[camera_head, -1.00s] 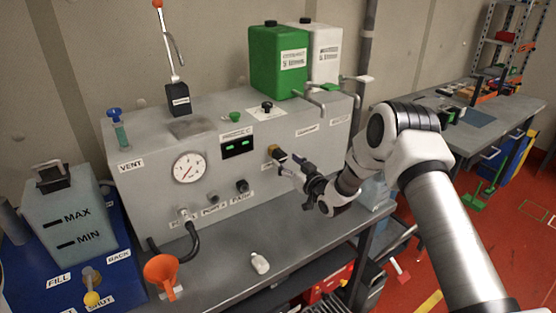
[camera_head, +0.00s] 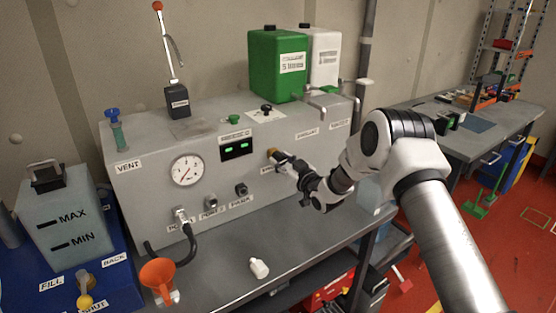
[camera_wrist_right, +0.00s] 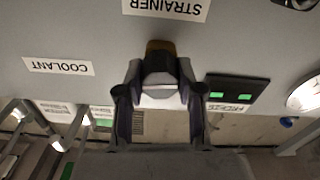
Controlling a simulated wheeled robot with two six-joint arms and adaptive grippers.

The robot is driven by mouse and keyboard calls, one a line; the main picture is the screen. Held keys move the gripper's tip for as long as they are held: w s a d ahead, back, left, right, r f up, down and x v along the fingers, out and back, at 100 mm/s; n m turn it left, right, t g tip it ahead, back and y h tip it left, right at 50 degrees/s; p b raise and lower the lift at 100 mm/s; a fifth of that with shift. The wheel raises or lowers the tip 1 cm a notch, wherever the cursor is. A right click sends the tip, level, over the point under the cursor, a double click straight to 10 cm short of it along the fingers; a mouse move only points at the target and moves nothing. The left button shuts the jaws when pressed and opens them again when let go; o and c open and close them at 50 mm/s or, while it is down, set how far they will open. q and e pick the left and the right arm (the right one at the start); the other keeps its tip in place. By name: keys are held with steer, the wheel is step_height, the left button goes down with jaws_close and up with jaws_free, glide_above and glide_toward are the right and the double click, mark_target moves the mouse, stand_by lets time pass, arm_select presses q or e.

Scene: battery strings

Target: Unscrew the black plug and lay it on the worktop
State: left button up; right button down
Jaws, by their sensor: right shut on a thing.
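The black plug (camera_wrist_right: 160,64) sits at the brass strainer fitting (camera_wrist_right: 158,46) on the front of the grey machine. In the right wrist view it lies between the fingers of my right gripper (camera_wrist_right: 159,77), which is shut on it. In the head view my right gripper (camera_head: 284,159) reaches the panel beside the brass fitting (camera_head: 271,153) and mostly hides the plug. I cannot tell how far the plug is turned out. The worktop (camera_head: 225,272) runs below the machine. My left gripper is not in view.
A hose (camera_head: 190,239) hangs from the panel at left. The worktop between the bottle and the machine is clear. Green (camera_head: 277,65) and white (camera_head: 325,55) canisters stand on top.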

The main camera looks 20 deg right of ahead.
steer(key=n, duration=0.3)
steer(key=shift+b, duration=0.4)
steer(key=shift+n, duration=0.6)
steer(key=n+b, duration=0.1)
steer(key=n, duration=0.1)
steer(key=shift+f+n, duration=0.1)
steer(key=shift+n, duration=1.8)
